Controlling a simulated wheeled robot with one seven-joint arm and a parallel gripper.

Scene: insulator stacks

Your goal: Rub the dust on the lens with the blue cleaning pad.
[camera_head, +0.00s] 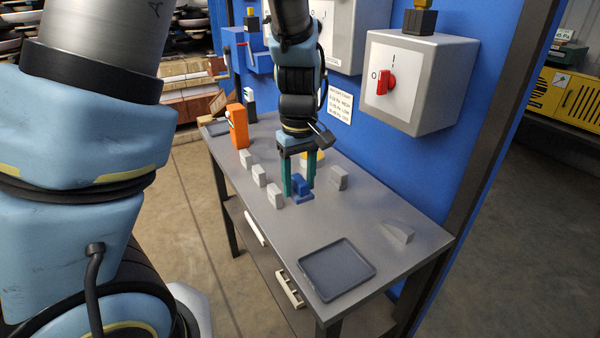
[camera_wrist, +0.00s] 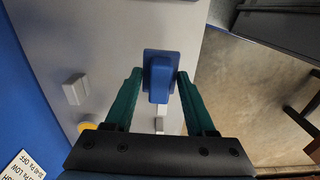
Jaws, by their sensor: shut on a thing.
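The blue cleaning pad (camera_head: 302,194) has a flat base and a raised grip block. It also shows in the wrist view (camera_wrist: 160,68), between the fingertips. My gripper (camera_head: 299,182) points down over the table with its teal fingers shut on the pad's grip; it also shows in the wrist view (camera_wrist: 160,78). The pad is at or just above the table top; I cannot tell if it touches. A pale half-round piece (camera_head: 398,232) at the table's right end may be the lens, but I cannot be sure. No dust can be made out.
The grey table (camera_head: 350,215) holds several pale blocks (camera_head: 259,175), a grey block (camera_head: 338,178), an orange case (camera_head: 238,126) and a dark tray (camera_head: 337,269) at the near corner. A yellow object (camera_head: 315,155) is partly hidden behind my gripper. A switch box (camera_head: 418,80) hangs on the blue wall.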

